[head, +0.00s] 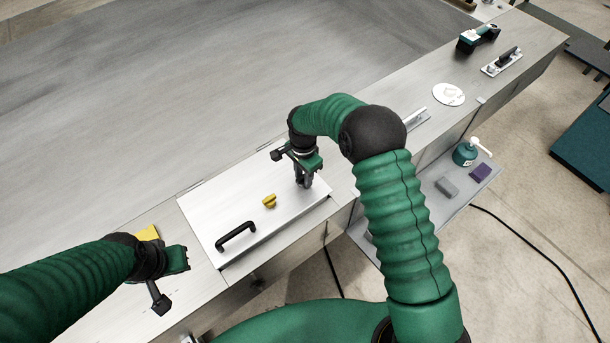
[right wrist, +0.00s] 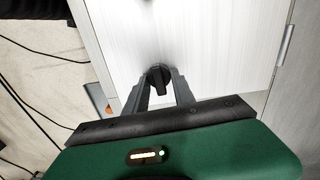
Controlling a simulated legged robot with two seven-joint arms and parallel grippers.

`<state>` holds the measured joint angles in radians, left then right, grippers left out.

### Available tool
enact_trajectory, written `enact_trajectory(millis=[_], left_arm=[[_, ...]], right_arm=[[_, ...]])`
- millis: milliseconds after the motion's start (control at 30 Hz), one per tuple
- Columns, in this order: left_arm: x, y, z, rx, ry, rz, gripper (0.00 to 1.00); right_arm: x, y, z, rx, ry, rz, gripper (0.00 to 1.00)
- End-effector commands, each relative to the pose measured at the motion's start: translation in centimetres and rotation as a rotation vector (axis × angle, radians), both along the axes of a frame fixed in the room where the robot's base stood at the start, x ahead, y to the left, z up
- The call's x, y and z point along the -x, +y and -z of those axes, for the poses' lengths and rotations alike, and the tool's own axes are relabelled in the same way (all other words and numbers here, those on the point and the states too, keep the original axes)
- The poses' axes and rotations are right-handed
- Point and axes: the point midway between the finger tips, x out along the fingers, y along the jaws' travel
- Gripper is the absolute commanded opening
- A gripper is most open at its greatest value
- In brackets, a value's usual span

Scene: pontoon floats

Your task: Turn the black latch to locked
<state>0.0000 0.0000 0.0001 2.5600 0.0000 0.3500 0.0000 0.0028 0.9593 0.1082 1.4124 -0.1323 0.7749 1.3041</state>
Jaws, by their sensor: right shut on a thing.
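The black latch (right wrist: 158,77) shows in the right wrist view between the fingers of my right gripper (right wrist: 159,88). It sits on a white panel (head: 205,216) with a yellow knob (head: 269,201) and a black bar handle (head: 236,236). In the head view my right gripper (head: 304,183) points down at the panel's right part and hides the latch. It is shut on the latch. I cannot tell the latch's locked or unlocked position. My left gripper (head: 172,283) is over the bench left of the panel, apart from it; its fingers are not clear.
A yellow item (head: 148,233) lies behind my left gripper. A white disc (head: 448,95), a black-handled tool (head: 502,61) and a green-black device (head: 478,38) lie on the bench at upper right. A lower shelf holds a teal pump bottle (head: 466,153), a grey block (head: 447,187) and a purple block (head: 481,172).

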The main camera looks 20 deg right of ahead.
Motion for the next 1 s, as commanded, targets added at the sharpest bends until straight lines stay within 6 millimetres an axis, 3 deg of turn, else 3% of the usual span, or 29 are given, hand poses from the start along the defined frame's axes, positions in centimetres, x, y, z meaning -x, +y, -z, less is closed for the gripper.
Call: enact_trajectory(millis=[500, 1000], left_arm=[[0.0, 0.0, 3.1, 0.000, 0.000, 0.000, 0.00], [0.0, 0.0, 4.9, 0.000, 0.000, 0.000, 0.00]], right_arm=[[0.1, 0.7, 0.2, -0.011, -0.002, -0.425, 0.00], [0.3, 0.5, 0.2, -0.012, 0.001, -0.901, 0.00]])
